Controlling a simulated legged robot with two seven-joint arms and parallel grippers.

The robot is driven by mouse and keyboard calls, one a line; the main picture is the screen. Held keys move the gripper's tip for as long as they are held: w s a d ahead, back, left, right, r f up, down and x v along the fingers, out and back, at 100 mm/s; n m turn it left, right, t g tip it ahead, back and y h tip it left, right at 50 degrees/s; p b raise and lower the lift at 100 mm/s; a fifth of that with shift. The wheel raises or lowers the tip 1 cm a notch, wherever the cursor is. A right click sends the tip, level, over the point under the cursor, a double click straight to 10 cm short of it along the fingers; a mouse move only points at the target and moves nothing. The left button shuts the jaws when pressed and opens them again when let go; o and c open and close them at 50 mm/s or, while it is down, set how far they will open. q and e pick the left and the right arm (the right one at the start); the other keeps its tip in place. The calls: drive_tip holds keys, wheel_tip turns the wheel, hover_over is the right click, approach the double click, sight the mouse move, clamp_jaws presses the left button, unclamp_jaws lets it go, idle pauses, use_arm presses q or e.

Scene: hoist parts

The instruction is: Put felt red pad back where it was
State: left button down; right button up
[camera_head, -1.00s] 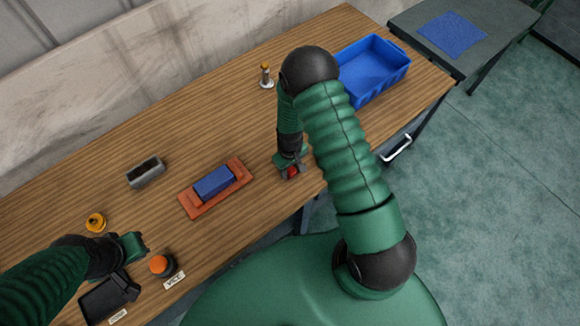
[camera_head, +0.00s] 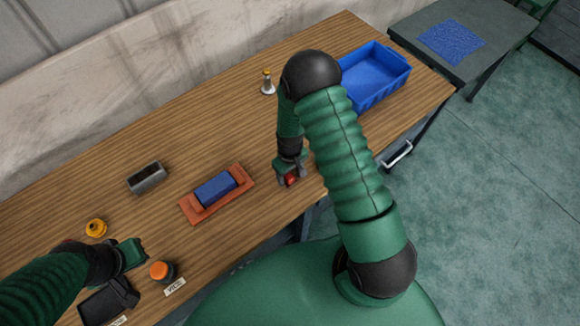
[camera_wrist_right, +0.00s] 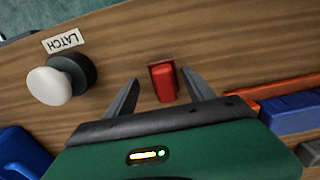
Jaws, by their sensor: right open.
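A small bright red piece (camera_wrist_right: 164,84), which looks like the red pad, lies on the wooden table with a darker red-brown edge at its far end. My right gripper (camera_wrist_right: 160,92) is open, with one finger on each side of the piece and visible gaps between. In the head view the red piece (camera_head: 291,181) shows partly below my right gripper (camera_head: 290,174), near the table's front edge. My left gripper (camera_head: 138,252) is at the lower left above the table, beside a black tray (camera_head: 98,305); its fingers are not clear.
An orange-red tray (camera_head: 191,211) holding a blue block (camera_head: 215,188) stands left of the right gripper. A blue bin (camera_head: 366,96) is at the back right.

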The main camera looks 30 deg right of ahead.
wheel_tip(320, 180, up, 10)
drive_tip(key=b, duration=0.2)
wheel_tip(320, 180, up, 9)
drive_tip(key=t, duration=0.2)
hover_over(289, 176)
drive_tip(key=s+a, duration=0.5)
drive_tip(key=s+a+r, duration=0.3)
drive_tip(key=s, duration=0.1)
use_arm(q)
drive_tip(key=s+b+x, duration=0.1)
drive_tip(key=b+x, duration=0.3)
drive_tip(key=x, duration=0.2)
drive_tip(key=shift+s+f, duration=0.2)
drive_tip(key=shift+f, duration=0.35)
use_arm(e)
drive_tip(key=shift+m+t, duration=0.3)
drive_tip(key=shift+m, duration=0.1)
drive_tip(key=x, duration=0.3)
drive_tip(key=d+x, duration=0.1)
drive_tip(key=x, duration=0.1)
drive_tip(key=shift+s+f, duration=0.25)
drive_tip(key=shift+s, duration=0.05)
use_arm(q)
drive_tip(key=shift+a, duration=0.1)
drive_tip(key=shift+a, duration=0.15)
use_arm(e)
drive_tip(key=shift+a, duration=0.25)
drive_tip(key=shift+d, duration=0.15)
